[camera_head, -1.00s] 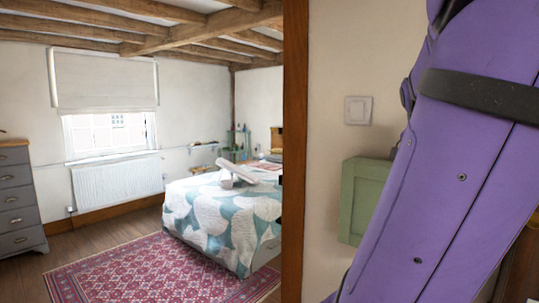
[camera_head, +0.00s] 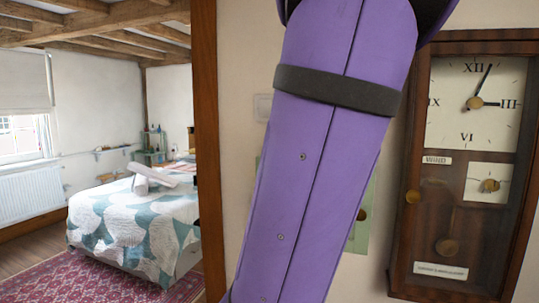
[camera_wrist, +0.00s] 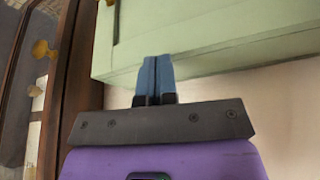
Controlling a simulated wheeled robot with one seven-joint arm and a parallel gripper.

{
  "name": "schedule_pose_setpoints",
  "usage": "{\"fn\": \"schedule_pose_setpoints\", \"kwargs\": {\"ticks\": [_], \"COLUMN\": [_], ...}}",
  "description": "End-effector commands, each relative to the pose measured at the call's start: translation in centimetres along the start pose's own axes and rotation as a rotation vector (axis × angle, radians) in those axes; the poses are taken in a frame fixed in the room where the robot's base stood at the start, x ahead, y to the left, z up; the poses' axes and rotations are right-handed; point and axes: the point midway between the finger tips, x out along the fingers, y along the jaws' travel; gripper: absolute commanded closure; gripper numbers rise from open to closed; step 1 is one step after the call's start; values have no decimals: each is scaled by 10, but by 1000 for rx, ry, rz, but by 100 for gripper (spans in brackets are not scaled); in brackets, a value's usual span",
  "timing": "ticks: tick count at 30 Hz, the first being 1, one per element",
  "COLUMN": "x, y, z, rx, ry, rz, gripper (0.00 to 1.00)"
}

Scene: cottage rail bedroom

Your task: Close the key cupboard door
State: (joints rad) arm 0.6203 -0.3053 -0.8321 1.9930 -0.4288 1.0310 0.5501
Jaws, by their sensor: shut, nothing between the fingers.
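The pale green key cupboard (camera_head: 358,238) hangs on the wall, mostly hidden behind my purple arm in the head view. A strip of it with a small brown knob (camera_head: 362,214) shows right of the arm. In the wrist view the green cupboard (camera_wrist: 220,35) fills the top, with its lower edge running across. My gripper (camera_wrist: 156,62) has its blue fingers together and empty, overlapping that lower edge in the picture. I cannot tell whether they touch it. How far the door stands open is not clear. The gripper does not show in the head view.
A dark wooden wall clock (camera_head: 408,150) hangs close to the right of the cupboard; its side also shows in the wrist view (camera_wrist: 84,60). A wooden post (camera_head: 206,120) stands to the left. A bed (camera_head: 135,225) and patterned rug (camera_head: 45,285) lie beyond it.

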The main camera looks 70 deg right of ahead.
Motion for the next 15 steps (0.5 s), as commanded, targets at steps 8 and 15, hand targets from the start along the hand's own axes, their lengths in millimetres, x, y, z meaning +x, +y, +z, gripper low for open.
{"fn": "schedule_pose_setpoints", "kwargs": {"ticks": [8,15], "x": [-53,-85], "y": [0,0], "z": [0,0], "rx": [2,2], "ry": [4,1], "rz": [-2,-1], "gripper": [100,100]}}
